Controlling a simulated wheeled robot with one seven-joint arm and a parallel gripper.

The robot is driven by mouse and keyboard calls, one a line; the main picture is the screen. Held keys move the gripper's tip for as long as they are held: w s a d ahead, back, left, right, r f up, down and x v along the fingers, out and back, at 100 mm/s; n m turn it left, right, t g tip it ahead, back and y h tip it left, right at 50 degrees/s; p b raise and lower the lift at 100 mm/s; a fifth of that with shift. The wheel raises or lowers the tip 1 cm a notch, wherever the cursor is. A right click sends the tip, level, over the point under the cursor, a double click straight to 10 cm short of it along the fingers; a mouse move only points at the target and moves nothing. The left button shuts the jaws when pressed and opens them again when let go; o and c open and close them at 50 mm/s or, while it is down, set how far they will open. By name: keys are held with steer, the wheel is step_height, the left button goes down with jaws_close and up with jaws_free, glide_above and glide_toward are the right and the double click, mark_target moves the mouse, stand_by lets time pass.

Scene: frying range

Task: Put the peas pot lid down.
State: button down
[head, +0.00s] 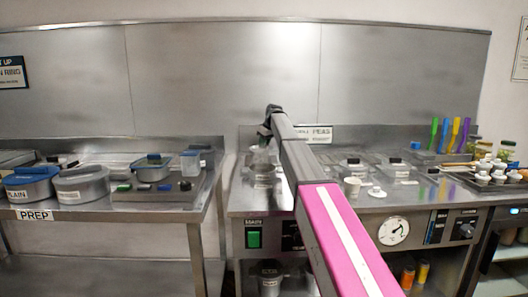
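My arm reaches forward over the frying range (330,203), and my gripper (267,132) is at its far end, above the range's left part. The gripper is small and dark here, and I cannot tell whether its fingers are open or shut, or whether they hold a lid. A greyish pot-like shape (262,168) is just below it. A sign (318,134) partly reading "PEAS" stands at the back, partly hidden by my arm. Lidded containers with dark knobs (352,164) (396,167) sit right of my arm. I cannot make out which lid is the peas pot's.
A white cup (352,187) and a small white item (376,192) are on the range's front ledge. The prep table (120,211) at left holds several tubs. A tray (490,184) of white-topped bottles and coloured-handled tools (448,135) are at right.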

mark_target(264, 150)
steer(key=shift+f, duration=2)
steer(key=c, duration=1.1)
jaws_free()
steer(key=shift+f, duration=0.1)
steer(key=v, duration=1.2)
